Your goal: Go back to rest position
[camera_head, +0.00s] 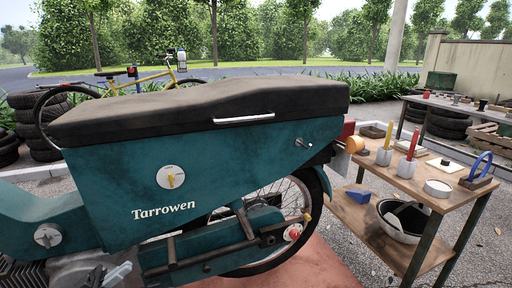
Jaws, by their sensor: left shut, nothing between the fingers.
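A teal motorcycle body (120,180) marked "Tarrowen" fills the left and middle of the head view. Its long black seat (200,107) lies flat on top, with a silver handle (243,119) on its side. A round white dial (171,177) and a small lock knob (303,143) are on the side panel. My right gripper is not in view.
A wooden workbench (420,184) stands at right with candle-like red and yellow tools in cups, a blue ring and a tape roll. A bowl (403,221) sits on its lower shelf. Stacked tyres (45,120) and a yellow bicycle (135,83) stand behind. Bare paving lies at lower right.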

